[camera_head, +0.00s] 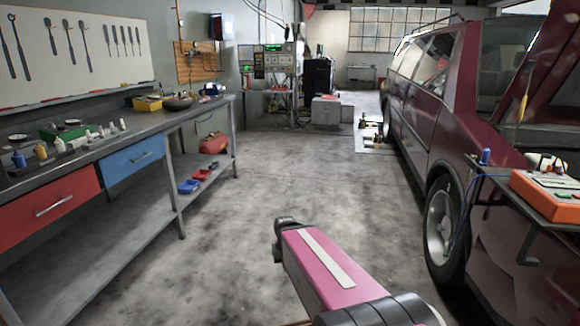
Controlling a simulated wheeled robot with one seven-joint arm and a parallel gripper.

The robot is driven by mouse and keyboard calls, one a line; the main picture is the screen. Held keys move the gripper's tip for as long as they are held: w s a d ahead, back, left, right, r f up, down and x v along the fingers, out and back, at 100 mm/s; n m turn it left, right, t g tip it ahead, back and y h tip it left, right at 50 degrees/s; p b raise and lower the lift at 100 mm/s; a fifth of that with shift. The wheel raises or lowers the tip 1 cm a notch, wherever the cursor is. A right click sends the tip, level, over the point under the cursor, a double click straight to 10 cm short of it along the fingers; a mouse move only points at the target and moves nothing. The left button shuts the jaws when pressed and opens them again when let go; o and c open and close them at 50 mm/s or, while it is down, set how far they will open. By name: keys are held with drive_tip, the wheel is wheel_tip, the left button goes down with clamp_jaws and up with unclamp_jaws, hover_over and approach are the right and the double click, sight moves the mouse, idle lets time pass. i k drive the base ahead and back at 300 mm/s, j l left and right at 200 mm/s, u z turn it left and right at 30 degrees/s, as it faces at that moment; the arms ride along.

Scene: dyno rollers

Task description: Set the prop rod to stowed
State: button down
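A dark red car stands on the right, with a raised dark red panel (553,75), likely its hood, at the upper right edge. A thin upright rod with a yellow grip (523,103) shows in front of that panel. It may be the prop rod; its lower end and what it rests on cannot be made out. My pink arm reaches up from the bottom middle, apart from the car. Its dark far end (283,228) is small over the floor; no separate fingers or held thing can be made out.
A workbench (95,150) with drawers and tools runs along the left. An orange device (548,194) sits on a small shelf beside the car's front, with a blue cable hanging. The car's front wheel (442,230) stands at right. The concrete floor between is clear.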

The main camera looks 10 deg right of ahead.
sight(524, 99)
drive_tip(key=i+z, duration=0.35)
drive_tip(key=i, duration=0.15)
drive_tip(key=i+z, duration=0.35)
drive_tip(key=i, duration=0.15)
drive_tip(key=i+j+z, duration=0.2)
drive_tip(key=i+z, duration=0.15)
drive_tip(key=i, duration=0.15)
drive_tip(key=i+z, duration=0.25)
drive_tip(key=z, duration=0.2)
drive_tip(key=i+j+z, duration=0.1)
drive_tip(key=z, duration=0.4)
drive_tip(key=i+j+z, duration=0.2)
drive_tip(key=z, duration=0.25)
drive_tip(key=i+j+z, duration=0.3)
drive_tip(key=z, duration=0.15)
drive_tip(key=i+j+z, duration=0.25)
drive_tip(key=j+z, duration=0.2)
drive_tip(key=k+j, duration=0.3)
drive_tip(key=j, duration=0.15)
